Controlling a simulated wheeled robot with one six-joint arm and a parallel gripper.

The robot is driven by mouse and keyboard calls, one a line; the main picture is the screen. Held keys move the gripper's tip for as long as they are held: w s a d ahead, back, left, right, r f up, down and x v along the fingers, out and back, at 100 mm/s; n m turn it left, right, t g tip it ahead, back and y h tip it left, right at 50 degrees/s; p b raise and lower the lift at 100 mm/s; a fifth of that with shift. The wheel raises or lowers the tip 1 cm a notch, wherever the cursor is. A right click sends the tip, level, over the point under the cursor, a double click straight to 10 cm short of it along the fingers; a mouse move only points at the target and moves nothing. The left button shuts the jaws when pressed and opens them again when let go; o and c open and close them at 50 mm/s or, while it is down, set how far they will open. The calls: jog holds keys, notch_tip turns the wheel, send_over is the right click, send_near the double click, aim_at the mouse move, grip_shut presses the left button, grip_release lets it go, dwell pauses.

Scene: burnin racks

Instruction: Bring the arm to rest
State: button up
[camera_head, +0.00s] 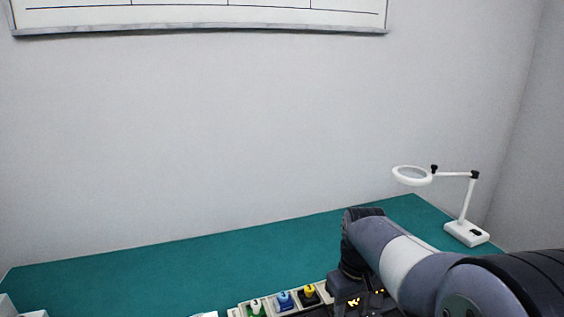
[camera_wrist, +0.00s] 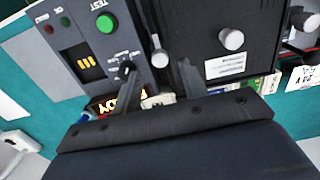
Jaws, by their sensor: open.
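My arm (camera_head: 407,257) reaches in from the lower right over the green bench in the head view, bent, with its far end pointing down. My gripper (camera_wrist: 160,76) shows in the wrist view with its two fingers apart and nothing between them. Its fingertips are in front of a grey test panel (camera_wrist: 75,35) with a green button and a black unit (camera_wrist: 200,35) with round knobs. I cannot tell whether they touch either one. In the head view the fingers cannot be made out.
The green bench (camera_head: 150,275) is bare across its left and middle. Numbered coloured pieces, including a blue one (camera_head: 284,300), stand in a pale holder at the front edge. A white magnifier lamp (camera_head: 465,230) stands at the right. A whiteboard (camera_head: 200,17) hangs on the wall.

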notch_tip(320, 180, down, 4)
jog(key=shift+r, duration=0.1)
dwell(0.6)
